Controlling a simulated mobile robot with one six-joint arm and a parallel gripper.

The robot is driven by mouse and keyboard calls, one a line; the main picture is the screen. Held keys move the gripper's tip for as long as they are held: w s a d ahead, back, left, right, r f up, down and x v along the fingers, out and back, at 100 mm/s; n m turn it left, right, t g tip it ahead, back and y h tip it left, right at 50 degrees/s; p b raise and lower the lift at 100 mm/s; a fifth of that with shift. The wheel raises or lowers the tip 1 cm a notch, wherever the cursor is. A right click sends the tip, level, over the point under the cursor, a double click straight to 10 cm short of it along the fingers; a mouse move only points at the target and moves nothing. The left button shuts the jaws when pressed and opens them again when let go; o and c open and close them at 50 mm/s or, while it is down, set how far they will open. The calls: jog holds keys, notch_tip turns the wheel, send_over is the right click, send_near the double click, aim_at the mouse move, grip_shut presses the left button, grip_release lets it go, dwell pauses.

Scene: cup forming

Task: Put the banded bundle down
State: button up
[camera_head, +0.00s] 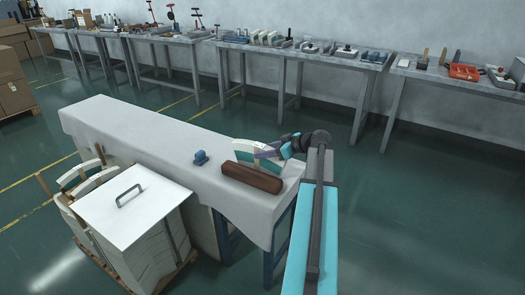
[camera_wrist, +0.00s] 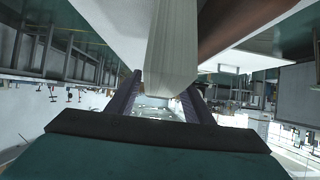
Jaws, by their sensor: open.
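The banded bundle (camera_head: 243,149) is a pale, curved block with teal parts. My gripper (camera_head: 266,152) has purple fingers and reaches in from the right at the bundle. In the wrist view the bundle (camera_wrist: 173,50) is a pale upright block at the fingertips of my open gripper (camera_wrist: 160,90). A gap shows between the left finger and the block. I cannot tell whether the right finger touches it.
A small blue object (camera_head: 200,157) sits left of the roll. The table's left part is bare. A white-topped stack with a handle (camera_head: 130,205) stands on a pallet in front. Workbenches (camera_head: 290,53) with tools line the wall, beyond open floor.

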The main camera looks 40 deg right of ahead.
jog(key=v, duration=0.8)
jog(key=shift+s+r, duration=0.2)
jog(key=shift+s, duration=0.1)
